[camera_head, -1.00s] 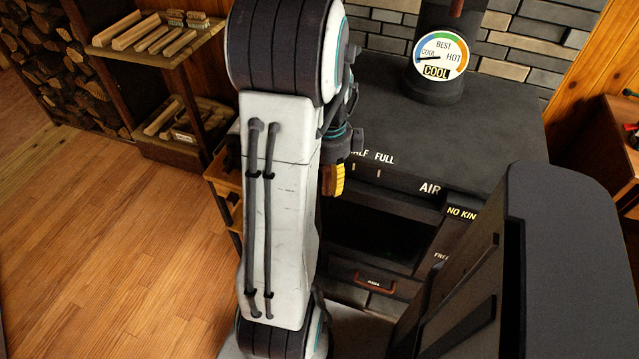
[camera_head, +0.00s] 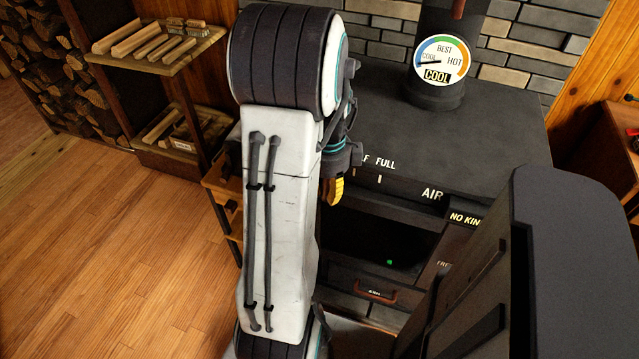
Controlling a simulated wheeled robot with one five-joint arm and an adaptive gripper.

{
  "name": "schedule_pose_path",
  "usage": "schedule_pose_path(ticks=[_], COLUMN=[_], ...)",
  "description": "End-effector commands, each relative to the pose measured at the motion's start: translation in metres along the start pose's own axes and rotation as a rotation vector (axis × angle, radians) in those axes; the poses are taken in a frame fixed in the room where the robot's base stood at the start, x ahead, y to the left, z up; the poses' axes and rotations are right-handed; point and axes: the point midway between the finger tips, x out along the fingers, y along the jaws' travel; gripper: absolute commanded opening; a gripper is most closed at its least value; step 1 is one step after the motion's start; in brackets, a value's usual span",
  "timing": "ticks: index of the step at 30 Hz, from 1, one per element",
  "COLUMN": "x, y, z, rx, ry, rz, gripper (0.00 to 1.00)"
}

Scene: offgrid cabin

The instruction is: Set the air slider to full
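The air slider's scale runs along the front top edge of the dark stove (camera_head: 480,125). The FULL mark (camera_head: 385,164) and the AIR label (camera_head: 432,194) show, with only the last letter of the label to their left visible. The slider's knob is hidden behind my arm and gripper. My gripper (camera_head: 333,190) is partly hidden behind my arm. Its yellow finger part points down at the stove's front edge, just left of the FULL mark. I cannot tell whether it is open, or whether it touches the slider.
A gauge (camera_head: 440,62) on the stovepipe points to the cool side. Below the scale is the dark firebox opening with a small green light (camera_head: 390,261), above a drawer with a handle (camera_head: 375,293). A wooden shelf (camera_head: 155,50) with kindling stands left. The wooden floor (camera_head: 120,250) is clear.

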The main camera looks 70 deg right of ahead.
Motion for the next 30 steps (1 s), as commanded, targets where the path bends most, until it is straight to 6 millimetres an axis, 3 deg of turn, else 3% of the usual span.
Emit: schedule_pose_path(ticks=[6,17,30], x=[0.0,0.001,0.001], y=[0.0,0.0,-0.003], z=[0.0,-0.001,-0.018], rx=[0.0,0.0,0.002], ry=[0.0,0.0,0.001], rz=[0.0,0.001,0.002], gripper=[0.0,0.0,0.0])
